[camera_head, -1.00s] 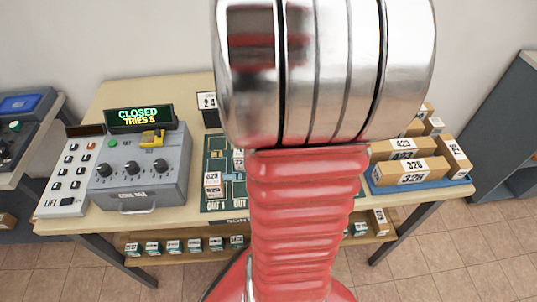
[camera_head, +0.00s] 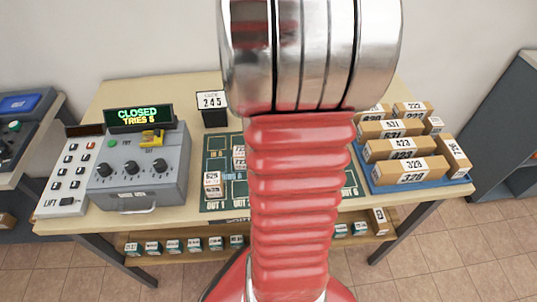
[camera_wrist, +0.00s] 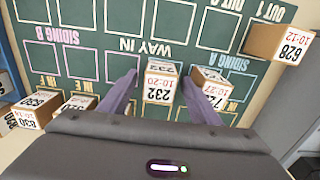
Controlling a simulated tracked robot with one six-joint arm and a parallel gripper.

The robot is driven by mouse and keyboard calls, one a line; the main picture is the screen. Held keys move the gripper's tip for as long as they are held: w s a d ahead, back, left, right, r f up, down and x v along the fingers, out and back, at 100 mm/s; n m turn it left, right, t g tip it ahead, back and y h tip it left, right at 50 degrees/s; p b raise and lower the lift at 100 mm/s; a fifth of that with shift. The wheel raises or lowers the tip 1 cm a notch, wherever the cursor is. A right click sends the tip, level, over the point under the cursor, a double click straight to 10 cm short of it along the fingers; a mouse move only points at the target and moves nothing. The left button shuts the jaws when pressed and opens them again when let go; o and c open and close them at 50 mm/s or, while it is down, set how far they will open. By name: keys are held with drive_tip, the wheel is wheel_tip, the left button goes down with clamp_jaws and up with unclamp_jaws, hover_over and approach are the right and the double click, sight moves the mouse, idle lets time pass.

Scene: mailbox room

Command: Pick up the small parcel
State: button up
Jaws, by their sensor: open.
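My gripper (camera_wrist: 158,74) is open in the wrist view, with one purple finger on each side of a small white-labelled parcel (camera_wrist: 160,88) marked 232 and 10-20. A gap shows between the parcel and the left finger. The right finger is very close to the parcel, and I cannot tell if they touch. The parcel sits on a green board (camera_wrist: 85,61), which is upside down in this view. In the head view my arm hides the gripper and the middle of the board (camera_head: 215,148).
Another parcel (camera_wrist: 212,76), marked 10-27, is just right of the right finger. A parcel marked 628 (camera_wrist: 275,42) is at upper right. More parcels (camera_wrist: 35,108) are at lower left. A grey control box (camera_head: 140,170) stands left of the board; a blue tray (camera_head: 425,187) of parcels stands right.

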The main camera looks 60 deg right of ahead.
drive_tip(key=c, duration=1.2)
wheel_tip(320, 180, up, 10)
drive_tip(key=shift+r, duration=0.1)
idle(0.3)
idle(0.5)
